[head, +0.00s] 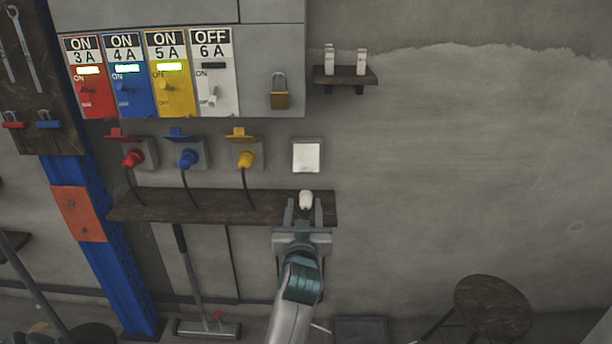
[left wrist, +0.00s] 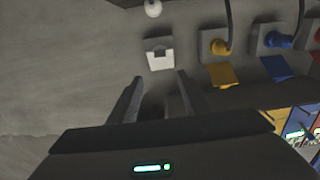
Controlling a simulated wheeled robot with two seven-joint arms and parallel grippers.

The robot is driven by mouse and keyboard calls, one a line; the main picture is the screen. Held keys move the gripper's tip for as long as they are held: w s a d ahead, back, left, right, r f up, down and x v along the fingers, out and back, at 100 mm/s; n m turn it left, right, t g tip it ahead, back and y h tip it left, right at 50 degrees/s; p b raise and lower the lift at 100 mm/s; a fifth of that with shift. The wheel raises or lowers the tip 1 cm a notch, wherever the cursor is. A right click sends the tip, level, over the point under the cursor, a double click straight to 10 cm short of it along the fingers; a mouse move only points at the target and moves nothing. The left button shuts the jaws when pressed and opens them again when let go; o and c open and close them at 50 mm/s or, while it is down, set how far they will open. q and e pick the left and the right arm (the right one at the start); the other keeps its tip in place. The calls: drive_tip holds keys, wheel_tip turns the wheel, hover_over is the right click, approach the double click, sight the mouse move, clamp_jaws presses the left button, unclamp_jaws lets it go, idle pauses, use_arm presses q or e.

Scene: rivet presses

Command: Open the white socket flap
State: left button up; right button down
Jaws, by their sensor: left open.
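The white socket flap (head: 306,156) lies flat over its socket on the wall, to the right of the yellow socket, and looks closed. In the left wrist view the white socket flap (left wrist: 160,54) is just beyond the fingertips. My left gripper (head: 304,212) is open and empty, below the flap in the head view, with its fingers pointing up toward it. In the left wrist view the fingers (left wrist: 160,82) are spread apart and do not visibly touch the flap. My right gripper is in neither view.
A white plug (head: 306,198) sits at the wooden shelf (head: 220,206), seen between my fingers. Red (head: 133,159), blue (head: 188,158) and yellow (head: 246,159) plugs sit in sockets with raised flaps. The switch cabinet (head: 270,60) is above.

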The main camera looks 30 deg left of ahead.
sight(306, 171)
use_arm(q)
drive_tip(key=p+x, duration=0.1)
drive_tip(key=x, duration=1.5)
drive_tip(key=shift+w+a, duration=0.1)
drive_tip(key=shift+a, duration=0.1)
drive_tip(key=shift+c, duration=0.6)
clamp_jaws()
